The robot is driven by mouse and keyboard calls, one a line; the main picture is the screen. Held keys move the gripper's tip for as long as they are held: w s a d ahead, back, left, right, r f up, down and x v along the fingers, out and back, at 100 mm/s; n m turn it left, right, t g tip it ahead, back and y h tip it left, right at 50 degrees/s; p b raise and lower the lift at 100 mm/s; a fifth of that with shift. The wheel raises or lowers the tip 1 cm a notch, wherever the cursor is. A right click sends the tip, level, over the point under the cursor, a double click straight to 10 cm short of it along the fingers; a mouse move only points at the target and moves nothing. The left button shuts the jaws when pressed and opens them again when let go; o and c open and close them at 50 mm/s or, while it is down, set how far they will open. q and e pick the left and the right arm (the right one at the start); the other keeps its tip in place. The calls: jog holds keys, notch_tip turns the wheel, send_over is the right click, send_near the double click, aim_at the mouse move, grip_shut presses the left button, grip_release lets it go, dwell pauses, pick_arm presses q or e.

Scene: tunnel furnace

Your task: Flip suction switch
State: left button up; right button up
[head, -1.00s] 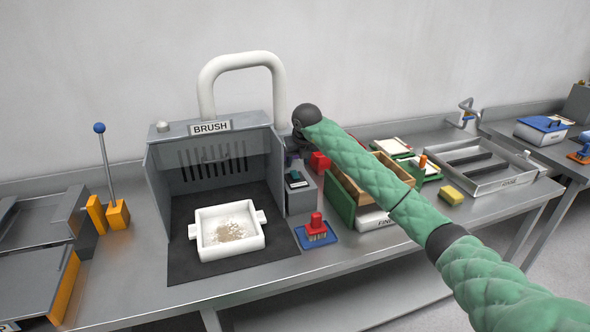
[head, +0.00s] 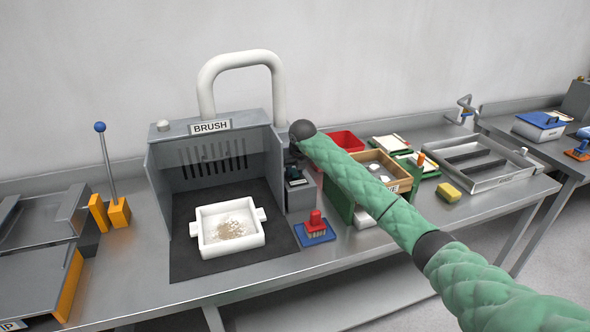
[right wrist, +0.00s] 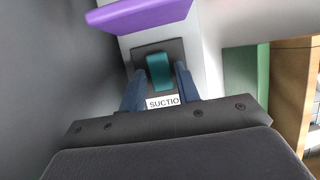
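The suction switch is a teal rocker (right wrist: 158,72) on a dark plate, with a white label reading "SUCTIO" (right wrist: 162,103) below it in the right wrist view. In the head view the switch (head: 294,175) sits on a grey box (head: 300,198) at the right side of the brush booth. My right gripper (right wrist: 158,78) is open and empty, its two dark blue fingers on either side of the rocker. I cannot tell whether they touch it. In the head view the hand is largely hidden by its own wrist. My left gripper is not in view.
The grey brush booth (head: 165,185) holds a white tray (head: 205,244) with grains. A red brush (head: 315,222) on a blue base stands in front of the switch box. A wooden box (head: 399,184) and a red bin (head: 346,141) lie to the right. A purple part (right wrist: 140,14) is beyond the switch.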

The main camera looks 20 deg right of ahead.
jog(key=c, duration=0.6)
jog(key=shift+w+g, duration=0.3)
jog(key=shift+g, duration=0.5)
jog(key=shift+w+g+b, duration=0.25)
jog(key=shift+g+b, duration=0.35)
jog(key=shift+g, duration=0.8)
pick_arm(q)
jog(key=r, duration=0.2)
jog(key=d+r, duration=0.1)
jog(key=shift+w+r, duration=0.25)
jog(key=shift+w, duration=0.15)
pick_arm(e)
jog(key=o, duration=1)
jog(key=shift+w, duration=0.1)
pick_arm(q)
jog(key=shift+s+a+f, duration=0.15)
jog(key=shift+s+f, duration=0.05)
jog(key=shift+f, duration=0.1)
pick_arm(e)
jog(key=shift+r, duration=0.15)
